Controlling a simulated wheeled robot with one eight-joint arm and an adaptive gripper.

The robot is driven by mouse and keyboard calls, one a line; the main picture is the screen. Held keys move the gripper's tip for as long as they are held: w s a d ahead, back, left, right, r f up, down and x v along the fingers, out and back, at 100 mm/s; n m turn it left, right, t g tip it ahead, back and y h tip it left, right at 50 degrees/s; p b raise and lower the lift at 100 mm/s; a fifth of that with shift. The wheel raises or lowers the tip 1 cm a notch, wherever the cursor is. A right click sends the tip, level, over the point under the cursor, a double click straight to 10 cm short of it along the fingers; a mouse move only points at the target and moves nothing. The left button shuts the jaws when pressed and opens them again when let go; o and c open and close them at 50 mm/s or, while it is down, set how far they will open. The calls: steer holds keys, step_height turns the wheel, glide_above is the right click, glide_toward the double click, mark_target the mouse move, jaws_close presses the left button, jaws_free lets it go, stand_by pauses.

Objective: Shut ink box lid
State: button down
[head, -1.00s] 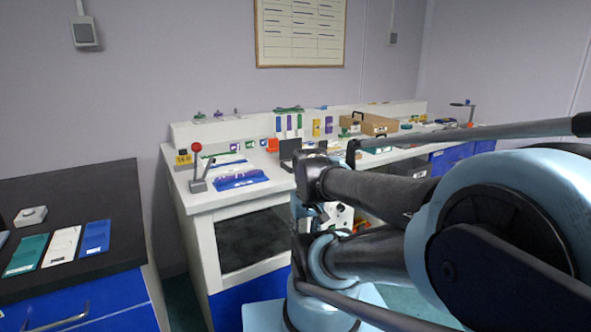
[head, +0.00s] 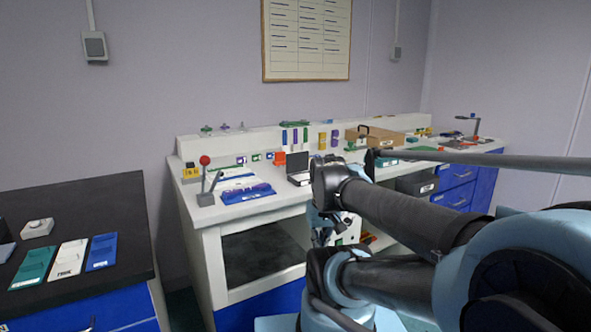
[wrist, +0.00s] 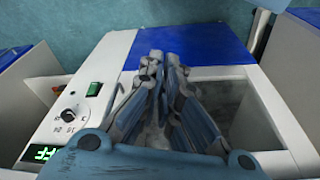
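A small black box (head: 298,168) with an upright dark lid and a pale front stands on the white bench, left of my arm in the head view. It looks like the ink box with its lid open, but no label is readable. My gripper's fingers (wrist: 162,65) are close together and look shut, with nothing seen between them. The black box is not in the wrist view.
The white bench (head: 205,222) carries a red-knobbed lever (head: 206,178), a blue tray (head: 247,193) and a brown carton (head: 375,137). A dark table (head: 105,205) stands at the left. My arm hides part of the bench's right side.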

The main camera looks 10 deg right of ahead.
steer(key=w+a+r+n, duration=0.1)
steer(key=w+r, duration=1.1)
steer(key=w, duration=0.4)
steer(key=w+a+r+n, duration=0.2)
steer(key=w+r, duration=1)
steer(key=w, duration=0.4)
steer(key=w+a+r, duration=0.2)
steer(key=w+r, duration=0.1)
steer(key=w, duration=0.9)
steer(key=shift+g, duration=0.4)
steer(key=f, duration=0.9)
steer(key=shift+s+d+f, duration=0.15)
steer(key=shift+d+f, duration=0.2)
steer(key=shift+d, duration=0.05)
steer(key=shift+s+d+r, duration=0.15)
steer(key=shift+s+d, duration=0.05)
steer(key=shift+s, duration=0.3)
steer(key=shift+s+d+r, duration=0.1)
steer(key=shift+s+d, duration=0.05)
steer(key=shift+s, duration=0.35)
steer(key=shift+s, duration=0.1)
steer(key=shift+s+d+r+t+y, duration=0.1)
steer(key=shift+s+r+t+y, duration=0.1)
steer(key=shift+t+y, duration=0.1)
